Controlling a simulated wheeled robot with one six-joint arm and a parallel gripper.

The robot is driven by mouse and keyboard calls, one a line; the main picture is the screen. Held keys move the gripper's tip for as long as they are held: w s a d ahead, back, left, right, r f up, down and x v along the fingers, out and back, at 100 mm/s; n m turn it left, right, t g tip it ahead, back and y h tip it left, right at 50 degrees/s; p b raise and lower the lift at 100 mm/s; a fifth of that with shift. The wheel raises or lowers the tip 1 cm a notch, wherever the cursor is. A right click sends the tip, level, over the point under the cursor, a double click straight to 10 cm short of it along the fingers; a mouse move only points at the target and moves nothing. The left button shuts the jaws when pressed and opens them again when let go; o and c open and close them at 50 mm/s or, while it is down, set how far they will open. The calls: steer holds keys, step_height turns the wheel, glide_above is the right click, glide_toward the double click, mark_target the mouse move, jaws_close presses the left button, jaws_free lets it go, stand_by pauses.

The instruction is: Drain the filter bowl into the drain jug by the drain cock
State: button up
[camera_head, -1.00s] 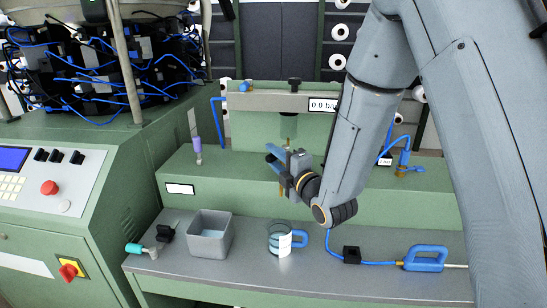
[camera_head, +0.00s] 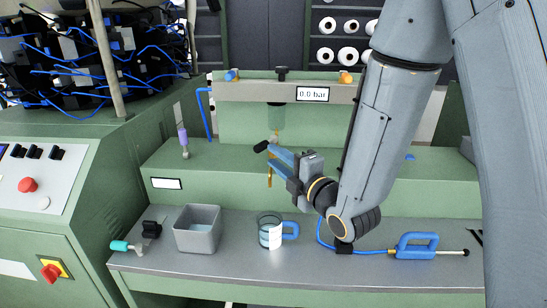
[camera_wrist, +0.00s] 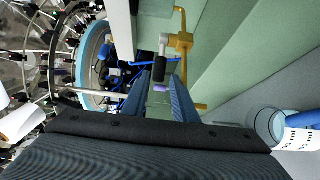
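The clear greenish filter bowl (camera_head: 277,118) hangs under the grey rail, with a 0.0 bar display beside it. The brass drain cock (camera_wrist: 184,43) is below it, with a black handle (camera_head: 261,147) pointing left; fingers partly hide the cock in the head view. My gripper (camera_head: 273,160) is at the cock, its two blue fingers apart. In the wrist view a black cylinder (camera_wrist: 159,68) shows in the gap at the fingertips; I cannot tell whether they touch it. The clear drain jug (camera_head: 269,233), with white label and blue handle, stands upright on the bench below.
A grey open bin (camera_head: 197,240) stands left of the jug. A blue-handled tool (camera_head: 416,246) with a blue hose lies to the right. A purple-topped piece (camera_head: 183,143) stands on the green ledge. The control panel (camera_head: 40,178) is at far left. The bench front is clear.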

mark_target(265, 146)
steer(key=shift+r, duration=0.1)
steer(key=c, duration=0.4)
steer(key=shift+w+r+n, duration=0.1)
steer(key=shift+r+n, duration=0.1)
steer(key=shift+n, duration=0.2)
jaws_close()
steer(key=s+d+r+n+g+y+b, duration=0.1)
steer(key=d+r+n+g+b, duration=0.3)
steer(key=n, duration=0.7)
steer(key=s+d+r+n+g+y+b, duration=0.1)
steer(key=s+d+n+g+b, duration=0.15)
steer(key=d+n, duration=0.6)
steer(key=w+a+f, duration=0.1)
steer(key=w+a, duration=0.1)
steer(key=a, duration=0.2)
steer(key=w+a+f+n+p, duration=0.1)
steer(key=w+a, duration=0.2)
steer(key=a, duration=0.2)
steer(key=w+a+f+n+p, duration=0.1)
steer(key=w+a+f, duration=0.1)
steer(key=a, duration=0.2)
steer(key=shift+w+a+g, duration=0.2)
steer(key=shift+g, duration=0.15)
